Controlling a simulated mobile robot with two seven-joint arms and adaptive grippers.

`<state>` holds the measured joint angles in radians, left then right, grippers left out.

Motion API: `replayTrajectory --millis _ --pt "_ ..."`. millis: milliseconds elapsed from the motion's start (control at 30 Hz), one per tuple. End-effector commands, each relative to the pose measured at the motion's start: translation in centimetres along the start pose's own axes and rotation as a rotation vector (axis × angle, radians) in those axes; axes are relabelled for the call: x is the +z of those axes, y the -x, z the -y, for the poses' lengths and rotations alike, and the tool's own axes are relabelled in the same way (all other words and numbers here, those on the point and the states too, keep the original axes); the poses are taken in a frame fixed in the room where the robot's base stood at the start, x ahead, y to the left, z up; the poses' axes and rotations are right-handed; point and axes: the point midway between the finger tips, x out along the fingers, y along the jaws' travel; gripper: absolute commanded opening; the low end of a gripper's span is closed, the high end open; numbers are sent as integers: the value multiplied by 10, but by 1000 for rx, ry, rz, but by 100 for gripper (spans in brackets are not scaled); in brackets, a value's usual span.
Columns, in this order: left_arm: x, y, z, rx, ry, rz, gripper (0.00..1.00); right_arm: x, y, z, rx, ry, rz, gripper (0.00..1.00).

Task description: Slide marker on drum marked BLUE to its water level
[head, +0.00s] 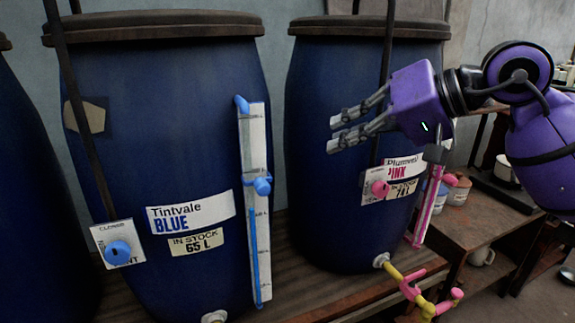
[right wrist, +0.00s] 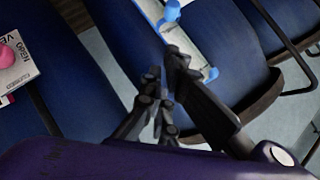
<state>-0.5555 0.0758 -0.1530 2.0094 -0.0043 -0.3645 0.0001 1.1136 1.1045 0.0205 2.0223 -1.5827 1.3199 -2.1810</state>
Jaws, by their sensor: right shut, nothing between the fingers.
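The drum marked BLUE (head: 160,90) stands left of centre, with a "Tintvale BLUE" label (head: 190,212) and an "IN STOCK 65 L" tag. Its white gauge strip (head: 257,140) runs down its right side. A blue marker (head: 262,186) sits about mid-strip. A blue column (head: 254,250) shows in the strip below the marker; its exact top is hard to tell. My right gripper (head: 335,131) is shut and empty, right of the gauge and before the PINK drum. The right wrist view shows its fingers (right wrist: 165,68) near the strip and the marker (right wrist: 171,12). My left gripper is out of view.
The PINK drum (head: 320,210) stands to the right, with a pink knob (head: 379,188), pink gauge (head: 429,205) and yellow-pink tap (head: 430,298). A blue knob (head: 117,252) is on the BLUE drum's left. Dark straps hang before both drums.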

Motion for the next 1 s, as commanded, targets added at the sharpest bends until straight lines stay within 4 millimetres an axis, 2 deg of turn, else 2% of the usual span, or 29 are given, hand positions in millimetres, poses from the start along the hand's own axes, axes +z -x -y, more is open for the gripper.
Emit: replayTrajectory --millis 200,467,700,1000 --pt "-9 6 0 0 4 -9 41 1 -39 5 -8 -3 4 0" --pt "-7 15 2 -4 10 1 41 0 -94 6 -8 -4 3 0" --pt "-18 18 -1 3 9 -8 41 24 -114 4 -7 -4 1 0" --pt "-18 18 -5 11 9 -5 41 30 -120 2 -5 -5 2 0"
